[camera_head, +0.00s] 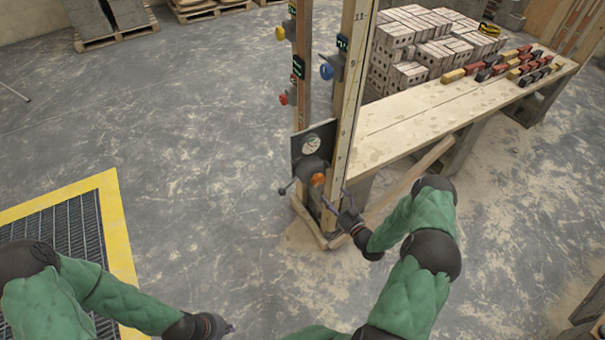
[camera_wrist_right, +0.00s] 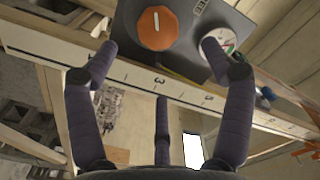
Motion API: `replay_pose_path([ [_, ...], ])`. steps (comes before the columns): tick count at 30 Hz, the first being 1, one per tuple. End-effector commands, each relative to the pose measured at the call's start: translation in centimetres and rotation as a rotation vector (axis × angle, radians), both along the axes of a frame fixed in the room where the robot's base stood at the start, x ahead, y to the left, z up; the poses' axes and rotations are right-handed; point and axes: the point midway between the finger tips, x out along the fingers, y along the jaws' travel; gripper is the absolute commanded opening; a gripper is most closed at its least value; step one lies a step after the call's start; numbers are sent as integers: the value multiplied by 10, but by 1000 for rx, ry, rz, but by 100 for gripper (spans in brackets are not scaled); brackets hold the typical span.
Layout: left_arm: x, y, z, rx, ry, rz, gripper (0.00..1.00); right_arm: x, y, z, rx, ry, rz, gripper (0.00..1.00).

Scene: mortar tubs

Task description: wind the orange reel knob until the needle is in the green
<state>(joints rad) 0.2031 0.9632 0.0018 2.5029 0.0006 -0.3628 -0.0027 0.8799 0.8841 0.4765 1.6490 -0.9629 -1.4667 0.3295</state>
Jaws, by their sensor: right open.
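The orange reel knob (camera_head: 318,179) is on the dark plate (camera_head: 299,148) fixed to the wooden posts. In the right wrist view the knob (camera_wrist_right: 157,28) shows a white line pointing about straight up. My left gripper (camera_head: 218,325) is low at the bottom, empty-looking.
Two upright posts (camera_head: 348,100) carry blue, red and yellow knobs. A wooden bench (camera_head: 420,115) with several coloured blocks stands at the right, grey bricks (camera_head: 400,50) behind it. A yellow-edged floor grate (camera_head: 120,230) lies at the left. The floor between is clear.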

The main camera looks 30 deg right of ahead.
Motion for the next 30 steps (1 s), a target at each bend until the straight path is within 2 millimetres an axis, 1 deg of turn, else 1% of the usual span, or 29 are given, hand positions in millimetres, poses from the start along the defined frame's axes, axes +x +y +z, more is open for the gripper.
replay_pose_path([
  [2,-1,0,3,0,2,-2,0,-3,-4,0,-4,0,1,82],
  [5,-1,-1,2,-1,2,-2,0,2,-4,-1,-6,-2,4,82],
  [8,-1,-1,0,-1,2,-2,0,14,-2,-2,-6,-3,4,82],
  [15,-1,0,-6,-1,2,-2,0,56,2,-2,-6,-3,6,82],
  [21,-1,0,-9,0,2,-2,0,86,4,-2,-5,-2,4,82],
  [25,-1,0,-11,0,2,-2,0,98,5,-2,-5,-1,3,82],
  [30,-1,0,-11,0,2,-2,0,103,5,-1,-4,-1,2,82],
])
